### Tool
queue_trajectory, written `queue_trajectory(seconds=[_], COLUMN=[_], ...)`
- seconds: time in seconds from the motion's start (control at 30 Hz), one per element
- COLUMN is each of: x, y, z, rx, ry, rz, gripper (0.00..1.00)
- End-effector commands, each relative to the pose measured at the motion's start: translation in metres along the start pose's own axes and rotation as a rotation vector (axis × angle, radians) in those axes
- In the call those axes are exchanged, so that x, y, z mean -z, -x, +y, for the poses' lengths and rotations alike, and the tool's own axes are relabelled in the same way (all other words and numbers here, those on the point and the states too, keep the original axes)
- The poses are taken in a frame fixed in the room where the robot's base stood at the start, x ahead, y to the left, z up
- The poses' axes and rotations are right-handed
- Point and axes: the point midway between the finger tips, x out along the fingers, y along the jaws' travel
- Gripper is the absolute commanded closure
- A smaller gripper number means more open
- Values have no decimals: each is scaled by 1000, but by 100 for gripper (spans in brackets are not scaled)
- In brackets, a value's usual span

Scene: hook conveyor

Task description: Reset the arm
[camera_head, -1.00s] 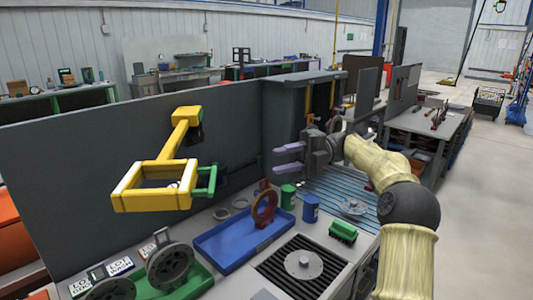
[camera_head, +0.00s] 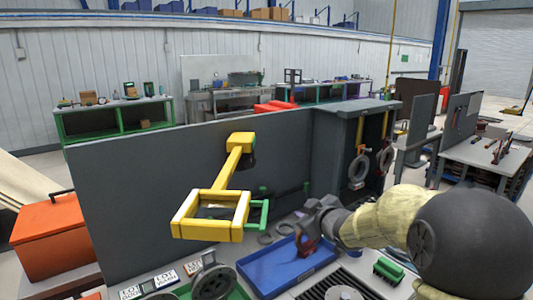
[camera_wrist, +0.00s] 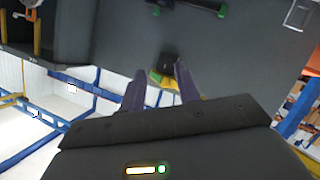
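My gripper shows best in the wrist view (camera_wrist: 160,88). Its two purple fingers stand apart with nothing held between them. In the head view my arm reaches in from the right, with its dark wrist end above the bench near a blue tray (camera_head: 262,272); its fingers are hard to make out there. A yellow frame on an arm (camera_head: 238,165) sticks out from the grey wall panel (camera_head: 130,190), left of my gripper and apart from it.
Grey rings (camera_head: 357,170) hang in the dark cabinet behind my arm. A green block (camera_head: 388,270) sits on the bench at right. Label signs (camera_head: 150,283) and reels (camera_head: 211,282) stand at the front left. An orange box (camera_head: 52,236) is at far left.

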Motion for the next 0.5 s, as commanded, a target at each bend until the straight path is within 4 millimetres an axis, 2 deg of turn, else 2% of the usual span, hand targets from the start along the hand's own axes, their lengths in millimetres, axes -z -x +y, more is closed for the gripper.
queue_trajectory(seconds=[0.1, 0.17, 0.3, 0.4, 0.5], x=[-50, -76, -125, -150, -166], y=[38, 61, 120, 165, 202], z=[-24, -38, -79, -111, -139], rx=[-12, -15, -7, 11, 33], ry=[-158, -242, -424, -548, -653], rz=[-252, -377, -641, -810, -943], gripper=[67, 67, 67, 67, 67])
